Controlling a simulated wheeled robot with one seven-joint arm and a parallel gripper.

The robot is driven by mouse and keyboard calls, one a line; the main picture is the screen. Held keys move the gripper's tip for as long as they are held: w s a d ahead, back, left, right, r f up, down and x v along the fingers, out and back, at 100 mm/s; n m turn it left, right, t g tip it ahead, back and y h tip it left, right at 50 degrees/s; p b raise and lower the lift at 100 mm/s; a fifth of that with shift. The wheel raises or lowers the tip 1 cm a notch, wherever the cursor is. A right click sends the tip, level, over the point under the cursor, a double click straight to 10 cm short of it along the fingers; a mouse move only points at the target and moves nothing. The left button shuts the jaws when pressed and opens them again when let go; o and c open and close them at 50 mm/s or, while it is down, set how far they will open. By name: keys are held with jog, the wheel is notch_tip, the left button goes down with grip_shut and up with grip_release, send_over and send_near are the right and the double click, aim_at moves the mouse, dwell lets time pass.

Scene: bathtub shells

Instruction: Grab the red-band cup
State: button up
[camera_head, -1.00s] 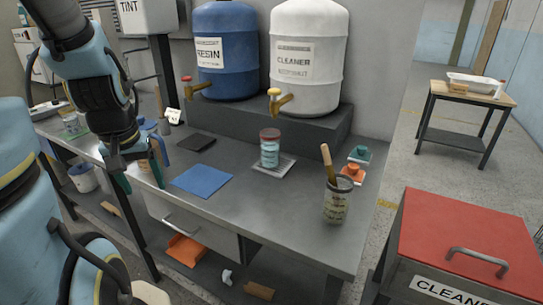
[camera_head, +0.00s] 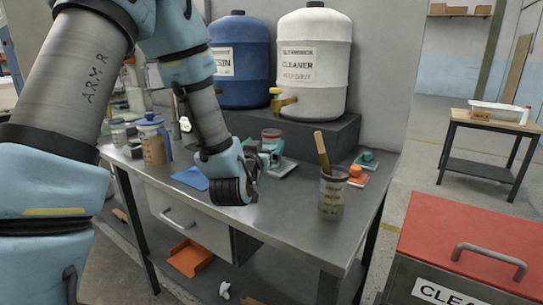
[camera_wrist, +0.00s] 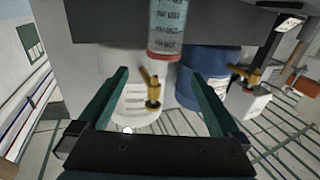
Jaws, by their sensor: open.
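The red-band cup (camera_head: 271,136) is a clear cup with a red rim band, upright on a pale square pad (camera_head: 284,168) on the grey bench. My gripper (camera_head: 265,160) is beside it and hides its lower part in the head view. In the wrist view, which looks upside down, the cup (camera_wrist: 167,28) shows printed marks and its red band. It is just beyond the tips of my open gripper (camera_wrist: 160,72), roughly centred between the two green fingers. Nothing is between the fingers, and I see no contact with the cup.
A cup with a brush (camera_head: 331,192) stands to the right, near orange (camera_head: 356,175) and teal (camera_head: 368,160) lidded items. The white cleaner drum (camera_head: 313,55) and blue resin drum (camera_head: 240,60) stand behind on a raised block.

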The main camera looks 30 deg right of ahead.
aim_at(269, 137)
jog(key=shift+a+f+p+x, duration=0.15)
jog(key=shift+p+x, duration=0.65)
jog(key=shift+x, duration=1.55)
jog(key=shift+a+f+p+x, duration=0.15)
jog(key=shift+p+x, duration=0.65)
jog(key=shift+x, duration=1.55)
jog(key=shift+w, duration=0.2)
jog(key=shift+c, duration=0.4)
grip_shut()
